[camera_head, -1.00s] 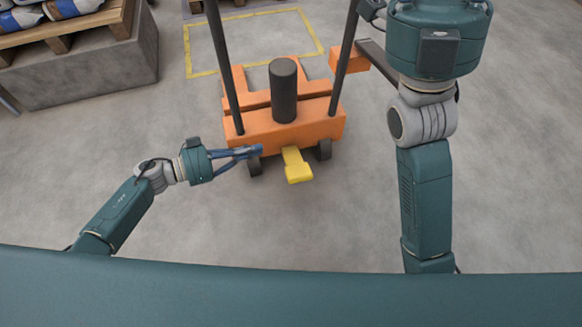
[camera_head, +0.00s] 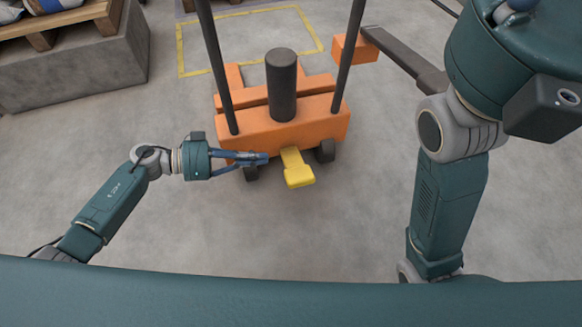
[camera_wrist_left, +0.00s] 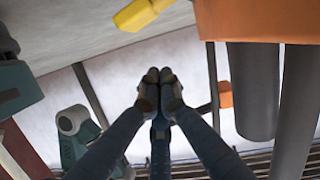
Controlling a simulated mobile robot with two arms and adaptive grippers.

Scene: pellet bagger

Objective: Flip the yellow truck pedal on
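The yellow pedal (camera_head: 297,170) sticks out low from the near side of the orange truck (camera_head: 285,128), between its two dark wheels. Its on or off state cannot be told. My left gripper (camera_head: 264,158) is just left of the pedal, in front of the truck body, with a small gap showing in the head view. In the left wrist view the fingertips (camera_wrist_left: 160,78) are together with nothing between them, and the pedal (camera_wrist_left: 138,13) shows at the top, apart from them. My right arm is at the right; its fingers are out of view.
A dark cylinder (camera_head: 282,85) and two dark posts rise from the truck. An orange block (camera_head: 354,48) and a dark bar (camera_head: 405,60) lie behind right. A loaded pallet (camera_head: 75,25) on a grey block stands back left. The floor in front is clear.

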